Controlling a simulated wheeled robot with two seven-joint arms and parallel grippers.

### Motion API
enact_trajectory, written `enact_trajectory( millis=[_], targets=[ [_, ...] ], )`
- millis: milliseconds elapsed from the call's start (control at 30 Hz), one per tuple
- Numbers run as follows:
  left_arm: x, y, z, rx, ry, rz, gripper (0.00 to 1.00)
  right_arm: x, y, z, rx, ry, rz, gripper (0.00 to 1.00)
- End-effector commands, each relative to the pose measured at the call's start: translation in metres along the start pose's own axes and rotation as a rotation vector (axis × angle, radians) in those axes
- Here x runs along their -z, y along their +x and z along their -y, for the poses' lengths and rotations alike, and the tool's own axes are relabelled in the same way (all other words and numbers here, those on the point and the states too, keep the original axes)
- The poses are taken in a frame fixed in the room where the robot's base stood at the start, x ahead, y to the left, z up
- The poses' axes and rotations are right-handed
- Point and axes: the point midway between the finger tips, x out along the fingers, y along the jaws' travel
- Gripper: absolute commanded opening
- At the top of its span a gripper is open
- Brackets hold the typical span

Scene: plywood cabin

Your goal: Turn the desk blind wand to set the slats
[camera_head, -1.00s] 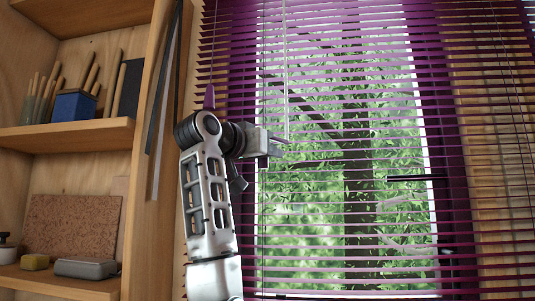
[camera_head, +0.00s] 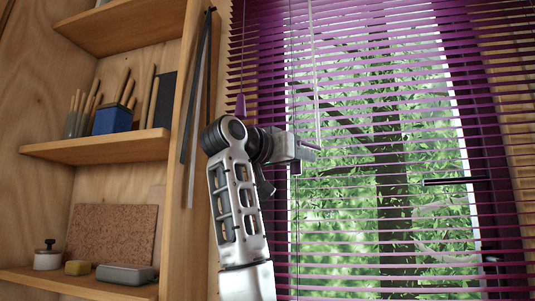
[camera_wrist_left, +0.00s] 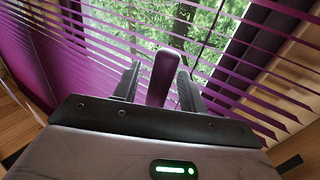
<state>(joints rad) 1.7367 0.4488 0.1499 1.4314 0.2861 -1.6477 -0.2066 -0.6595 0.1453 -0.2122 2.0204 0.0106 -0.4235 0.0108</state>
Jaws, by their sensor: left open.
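The blind wand (camera_head: 313,75) is a thin pale rod hanging in front of the purple slatted blind (camera_head: 385,105). Its lower end reaches my left gripper (camera_head: 312,150), at the left part of the window. In the left wrist view, a purple rounded piece (camera_wrist_left: 163,76), seemingly the wand's grip, stands between the two dark fingers of the left gripper (camera_wrist_left: 158,88). The jaws are open around it, with narrow gaps at both sides. The slats are tilted so that the tree outside shows between them. My right gripper is out of view.
A wooden shelf unit (camera_head: 120,148) stands at the left, with a blue pencil box (camera_head: 112,120), a cork board (camera_head: 112,234) and a grey case (camera_head: 125,274). Dark strips (camera_head: 197,100) hang on its side.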

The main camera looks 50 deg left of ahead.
Motion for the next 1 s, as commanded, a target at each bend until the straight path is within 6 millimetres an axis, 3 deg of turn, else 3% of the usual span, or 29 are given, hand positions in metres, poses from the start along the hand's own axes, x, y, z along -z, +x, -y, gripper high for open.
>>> enact_trajectory(
  millis=[300, 533, 700, 1000],
  targets=[
    [-0.002, -0.078, 0.001, 0.002, 0.001, -0.007, 0.42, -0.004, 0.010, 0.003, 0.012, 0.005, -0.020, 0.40],
    [-0.004, -0.122, 0.001, 0.004, 0.002, -0.005, 0.42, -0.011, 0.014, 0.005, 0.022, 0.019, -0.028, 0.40],
    [-0.002, -0.138, 0.001, 0.003, 0.001, -0.003, 0.42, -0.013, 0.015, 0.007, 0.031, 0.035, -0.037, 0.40],
    [0.000, -0.140, 0.000, 0.000, 0.001, -0.001, 0.42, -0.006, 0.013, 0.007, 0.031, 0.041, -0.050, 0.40]
  ],
)
